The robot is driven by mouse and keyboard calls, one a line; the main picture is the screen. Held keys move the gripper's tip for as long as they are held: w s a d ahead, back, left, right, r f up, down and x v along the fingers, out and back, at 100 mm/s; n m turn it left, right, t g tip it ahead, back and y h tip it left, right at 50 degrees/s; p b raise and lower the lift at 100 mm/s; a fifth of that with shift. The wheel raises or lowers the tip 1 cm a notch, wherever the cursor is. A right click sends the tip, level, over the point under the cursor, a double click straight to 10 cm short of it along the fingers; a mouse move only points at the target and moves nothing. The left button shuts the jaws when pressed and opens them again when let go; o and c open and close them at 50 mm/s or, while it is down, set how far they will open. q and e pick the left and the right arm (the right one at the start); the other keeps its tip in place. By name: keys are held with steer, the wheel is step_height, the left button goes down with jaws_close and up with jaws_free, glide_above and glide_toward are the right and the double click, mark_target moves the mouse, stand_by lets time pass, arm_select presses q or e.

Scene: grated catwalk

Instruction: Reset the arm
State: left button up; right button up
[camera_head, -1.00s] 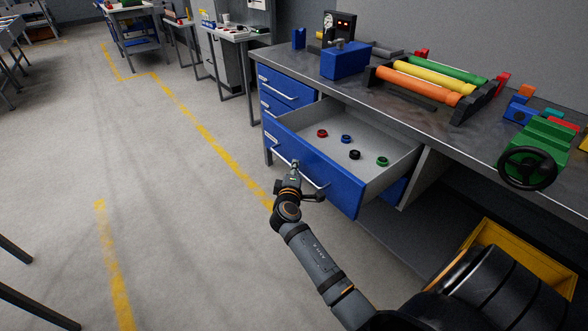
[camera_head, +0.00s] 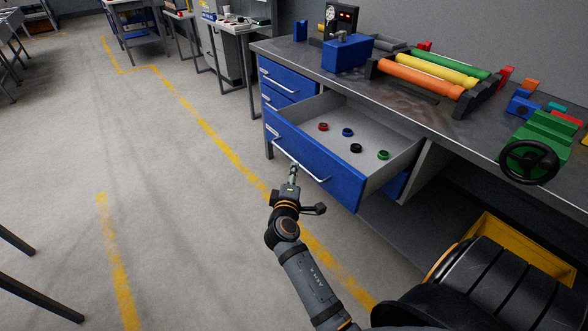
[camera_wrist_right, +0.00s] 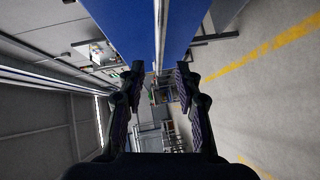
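The blue drawer (camera_head: 315,160) of the workbench stands open, with a silver bar handle (camera_head: 310,171) on its front. My right gripper (camera_head: 293,170) is at the near side of the drawer front, close to the handle. In the right wrist view my right gripper (camera_wrist_right: 160,88) has its two dark fingers spread apart with nothing gripped. The handle bar (camera_wrist_right: 159,35) runs in line with the gap between them, against the blue drawer face; whether it lies within the fingers I cannot tell. My left gripper is not in view.
The drawer holds red (camera_head: 323,127), blue (camera_head: 347,132), black (camera_head: 356,148) and green (camera_head: 383,155) rings. The workbench top (camera_head: 400,110) carries coloured rollers and a green vise (camera_head: 540,140). A yellow crate (camera_head: 520,250) sits below.

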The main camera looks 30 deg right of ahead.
stand_by(0.4)
